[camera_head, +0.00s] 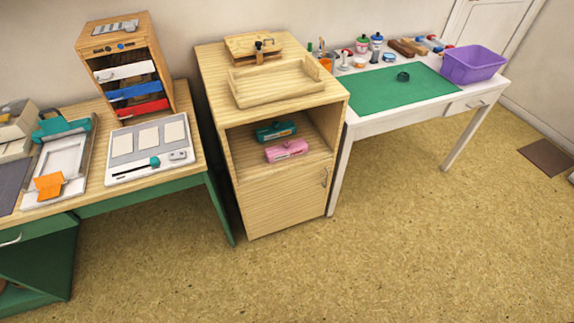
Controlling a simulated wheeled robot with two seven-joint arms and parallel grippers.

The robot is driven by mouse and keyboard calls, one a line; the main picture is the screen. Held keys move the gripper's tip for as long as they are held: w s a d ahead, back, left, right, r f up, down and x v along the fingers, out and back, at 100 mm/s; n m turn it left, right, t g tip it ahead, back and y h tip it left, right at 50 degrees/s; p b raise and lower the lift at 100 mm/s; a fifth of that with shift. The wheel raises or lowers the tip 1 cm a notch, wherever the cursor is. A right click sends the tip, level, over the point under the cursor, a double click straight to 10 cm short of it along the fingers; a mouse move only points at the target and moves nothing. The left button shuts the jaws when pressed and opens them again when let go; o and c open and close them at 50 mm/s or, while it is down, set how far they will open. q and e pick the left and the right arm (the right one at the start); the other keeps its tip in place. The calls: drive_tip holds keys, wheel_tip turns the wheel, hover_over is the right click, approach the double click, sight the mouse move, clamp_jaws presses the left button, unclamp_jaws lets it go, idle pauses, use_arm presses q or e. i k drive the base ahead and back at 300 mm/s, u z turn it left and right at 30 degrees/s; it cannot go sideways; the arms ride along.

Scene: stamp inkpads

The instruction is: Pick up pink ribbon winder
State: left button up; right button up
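A pink box-like item (287,150), which looks like the pink ribbon winder, lies at the front of the open shelf in the wooden cabinet (288,191). A teal item of similar shape (275,130) lies just behind it on the same shelf. Both have small details on their faces that are too small to read. Neither of my grippers shows in the head view.
A wooden tray (262,98) sits on the cabinet top. A desk (172,178) with a drawer tower (126,65) stands left. A white table (400,123) with a green mat (385,97) and purple bin (472,63) stands right. The floor in front is clear.

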sight(277, 153)
drive_tip(key=z, duration=0.85)
drive_tip(key=i, duration=0.35)
drive_tip(key=z, duration=0.35)
